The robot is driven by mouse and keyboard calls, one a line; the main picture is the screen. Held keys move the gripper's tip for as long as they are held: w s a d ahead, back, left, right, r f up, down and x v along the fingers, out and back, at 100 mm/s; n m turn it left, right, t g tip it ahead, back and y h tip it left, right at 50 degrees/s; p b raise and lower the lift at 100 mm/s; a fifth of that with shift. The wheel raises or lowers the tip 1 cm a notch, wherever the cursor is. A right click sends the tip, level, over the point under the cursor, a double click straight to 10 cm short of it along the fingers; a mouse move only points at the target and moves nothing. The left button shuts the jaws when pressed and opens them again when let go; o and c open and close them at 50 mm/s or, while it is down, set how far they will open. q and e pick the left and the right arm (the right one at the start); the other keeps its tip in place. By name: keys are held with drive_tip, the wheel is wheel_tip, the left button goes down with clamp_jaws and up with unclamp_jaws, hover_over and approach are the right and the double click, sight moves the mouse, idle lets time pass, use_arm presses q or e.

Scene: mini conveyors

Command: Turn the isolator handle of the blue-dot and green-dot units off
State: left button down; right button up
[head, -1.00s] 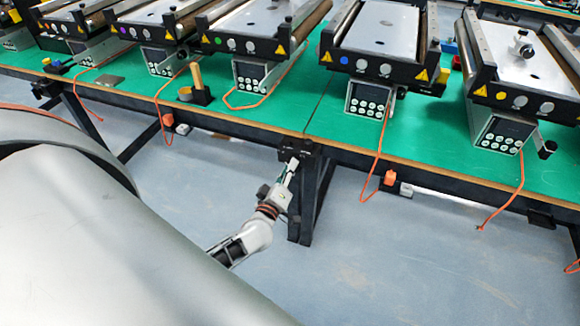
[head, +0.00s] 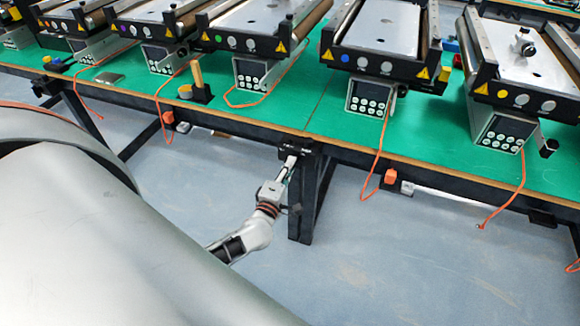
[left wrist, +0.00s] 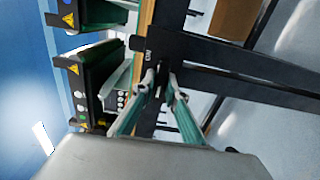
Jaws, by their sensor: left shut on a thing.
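The blue-dot unit (head: 375,64) stands on the green bench right of centre, with its blue dot on the front face. The green-dot unit (head: 240,41) stands to its left. A black isolator box (head: 297,149) sits under the bench's front edge, between the two units; it also shows in the left wrist view (left wrist: 148,45). My left gripper (head: 290,161) reaches up to this box from below. In the left wrist view its fingers (left wrist: 161,82) close around a small dark handle at the box, mostly hidden between the fingertips. My right gripper is out of view.
The green bench (head: 310,118) has a black leg (head: 305,200) just beside my left gripper. The floor in front is open.

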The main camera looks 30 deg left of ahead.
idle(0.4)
use_arm(q)
drive_tip(key=c, duration=2)
unclamp_jaws()
drive_tip(key=shift+c, duration=0.2)
drive_tip(key=shift+s, duration=0.1)
drive_tip(key=v, duration=1.1)
drive_tip(key=shift+s, duration=0.4)
drive_tip(key=shift+d, duration=0.2)
